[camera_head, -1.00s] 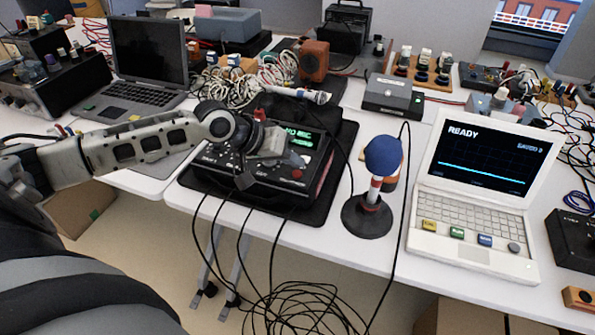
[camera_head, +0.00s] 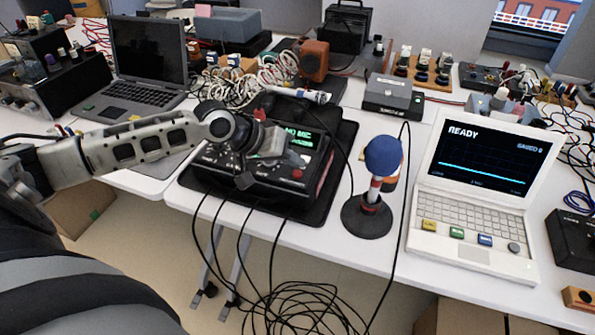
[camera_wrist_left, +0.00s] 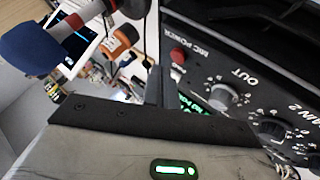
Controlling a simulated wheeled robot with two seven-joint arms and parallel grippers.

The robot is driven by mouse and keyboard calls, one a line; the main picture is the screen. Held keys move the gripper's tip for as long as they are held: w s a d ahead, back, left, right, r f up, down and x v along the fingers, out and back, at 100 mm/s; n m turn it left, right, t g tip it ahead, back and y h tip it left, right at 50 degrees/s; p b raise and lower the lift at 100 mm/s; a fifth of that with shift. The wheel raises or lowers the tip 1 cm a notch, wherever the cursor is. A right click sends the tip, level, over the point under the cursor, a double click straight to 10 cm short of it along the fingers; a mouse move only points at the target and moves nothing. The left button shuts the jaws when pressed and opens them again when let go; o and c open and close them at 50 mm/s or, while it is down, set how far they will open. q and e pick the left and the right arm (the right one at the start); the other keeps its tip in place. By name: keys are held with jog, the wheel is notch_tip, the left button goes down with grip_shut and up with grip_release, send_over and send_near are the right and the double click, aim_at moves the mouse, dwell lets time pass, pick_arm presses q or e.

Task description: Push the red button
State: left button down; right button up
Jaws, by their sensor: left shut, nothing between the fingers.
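The red button (camera_head: 297,174) sits on the sloping front panel of a black mixer box (camera_head: 318,182), near its right end. In the left wrist view the red button (camera_wrist_left: 177,55) shows beside the lettering "MIC POWER", just past my fingertips. My left gripper (camera_head: 278,145) is shut and empty above the mixer panel, up and left of the button in the head view. In the left wrist view its fingers (camera_wrist_left: 161,82) are together, and I cannot tell any gap to the panel. The gripper hides part of the panel and screen. My right gripper is not in view.
A microphone with a blue foam cap (camera_head: 383,156) stands right of the mixer, with a white laptop (camera_head: 472,215) reading "READY" beyond it. A dark laptop (camera_head: 148,65) is at the back left. Cables hang off the table's front edge.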

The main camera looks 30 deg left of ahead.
pick_arm(q)
jog(key=shift+f, duration=0.1)
dwell(0.3)
jog(key=shift+f, duration=0.4)
jog(key=shift+f, duration=0.5)
dwell(0.5)
jog(key=shift+r+p, duration=1)
jog(key=shift+p, duration=0.4)
